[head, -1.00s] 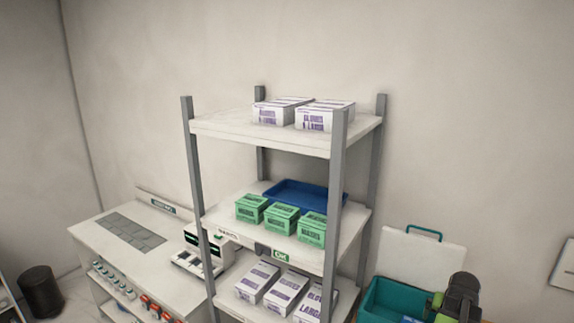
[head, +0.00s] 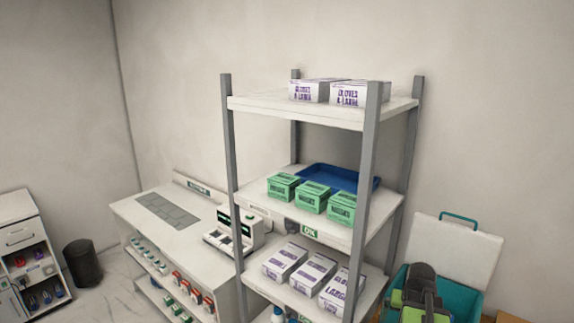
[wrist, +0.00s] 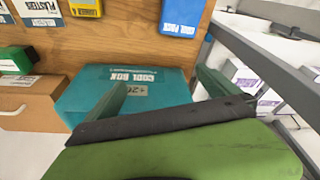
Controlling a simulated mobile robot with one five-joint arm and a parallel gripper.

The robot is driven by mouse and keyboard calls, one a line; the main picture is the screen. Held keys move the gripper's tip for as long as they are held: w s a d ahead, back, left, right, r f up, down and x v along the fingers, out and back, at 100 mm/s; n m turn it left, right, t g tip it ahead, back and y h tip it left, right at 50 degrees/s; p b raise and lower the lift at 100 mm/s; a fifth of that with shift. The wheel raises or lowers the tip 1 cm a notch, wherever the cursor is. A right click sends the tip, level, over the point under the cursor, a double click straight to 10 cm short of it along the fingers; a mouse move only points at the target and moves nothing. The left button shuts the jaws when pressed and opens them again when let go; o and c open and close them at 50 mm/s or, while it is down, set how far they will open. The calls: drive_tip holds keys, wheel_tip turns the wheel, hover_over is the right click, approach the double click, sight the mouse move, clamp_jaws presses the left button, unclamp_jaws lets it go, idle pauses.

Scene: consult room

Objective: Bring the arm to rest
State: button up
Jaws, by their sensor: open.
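My gripper (wrist: 160,92) is open in the wrist view, with its two dark green fingers apart and nothing seen between them. Beyond the fingers is the teal cool box (wrist: 92,90), partly hidden by my gripper. In the head view a teal box (head: 468,300) with a raised white lid (head: 466,248) stands at the lower right. My dark and green arm (head: 425,287) shows in front of it and hides part of it. The fingertips cannot be made out in the head view.
A shelf rack (head: 320,118) stands left of the teal box, holding glove cartons (head: 310,92), green boxes (head: 312,197) and a blue tray (head: 335,177). A counter (head: 190,238), a dark bin (head: 83,263) and a white cabinet (head: 18,235) are further left.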

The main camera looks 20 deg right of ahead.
drive_tip(key=w+a+f+n+b, duration=0.1)
drive_tip(key=a+f+n+b, duration=0.1)
drive_tip(key=a, duration=1)
drive_tip(key=w+a+f+n+g+y+b, duration=0.1)
drive_tip(key=a+f+b, duration=0.3)
drive_tip(key=a, duration=0.8)
drive_tip(key=w+a+f+n+g+b, duration=0.1)
drive_tip(key=a+f+n+b, duration=0.3)
drive_tip(key=a, duration=0.9)
wheel_tip(320, 180, down, 2)
drive_tip(key=shift+w+y, duration=0.3)
drive_tip(key=shift+w, duration=0.4)
